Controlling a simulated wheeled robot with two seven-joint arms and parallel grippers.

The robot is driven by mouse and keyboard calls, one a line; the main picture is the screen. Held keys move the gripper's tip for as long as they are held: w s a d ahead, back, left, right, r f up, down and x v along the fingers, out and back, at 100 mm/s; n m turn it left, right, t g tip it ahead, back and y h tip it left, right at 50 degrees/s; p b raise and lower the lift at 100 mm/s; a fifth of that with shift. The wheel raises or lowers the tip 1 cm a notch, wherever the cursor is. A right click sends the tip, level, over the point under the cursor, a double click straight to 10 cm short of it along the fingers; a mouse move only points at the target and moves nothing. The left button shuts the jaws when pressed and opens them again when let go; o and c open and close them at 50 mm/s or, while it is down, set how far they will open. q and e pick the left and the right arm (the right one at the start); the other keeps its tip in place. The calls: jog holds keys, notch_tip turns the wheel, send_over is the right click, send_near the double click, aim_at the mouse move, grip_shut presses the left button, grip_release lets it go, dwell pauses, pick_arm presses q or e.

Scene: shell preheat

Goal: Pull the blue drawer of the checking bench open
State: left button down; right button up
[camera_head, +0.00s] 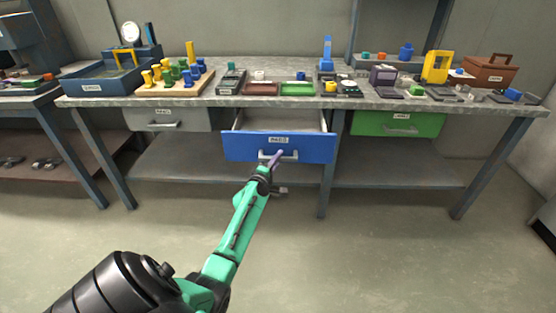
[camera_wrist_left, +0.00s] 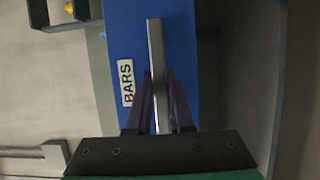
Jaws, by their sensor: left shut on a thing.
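The blue drawer (camera_head: 240,146) of the checking bench (camera_head: 250,100) stands partly open in the head view, and part of its inside shows behind the front. A pale bar handle (camera_head: 290,155) runs across its front below a white label. My left gripper (camera_head: 276,158) is at this handle. In the left wrist view the gripper (camera_wrist_left: 158,85) has its two dark fingers on either side of the handle bar (camera_wrist_left: 155,45), shut on it. The blue drawer front (camera_wrist_left: 180,50) also shows there, with a label reading BARS. My right gripper is not in view.
A grey drawer (camera_head: 165,120) at left and a green drawer (camera_head: 398,125) at right are shut. The bench top carries a blue tray (camera_head: 92,87), a peg board (camera_head: 165,90), a brown toolbox (camera_head: 490,72) and small parts. The floor in front is clear.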

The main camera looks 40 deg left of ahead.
pick_arm(q)
jog(key=shift+s+d, duration=0.2)
jog(key=shift+s, duration=0.1)
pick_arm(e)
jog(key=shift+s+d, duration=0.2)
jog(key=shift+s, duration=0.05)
pick_arm(q)
jog(key=c, duration=0.8)
grip_release()
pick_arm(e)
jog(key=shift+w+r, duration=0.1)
pick_arm(q)
jog(key=p+v, duration=0.1)
jog(key=v, duration=1.3)
jog(key=shift+s, duration=0.25)
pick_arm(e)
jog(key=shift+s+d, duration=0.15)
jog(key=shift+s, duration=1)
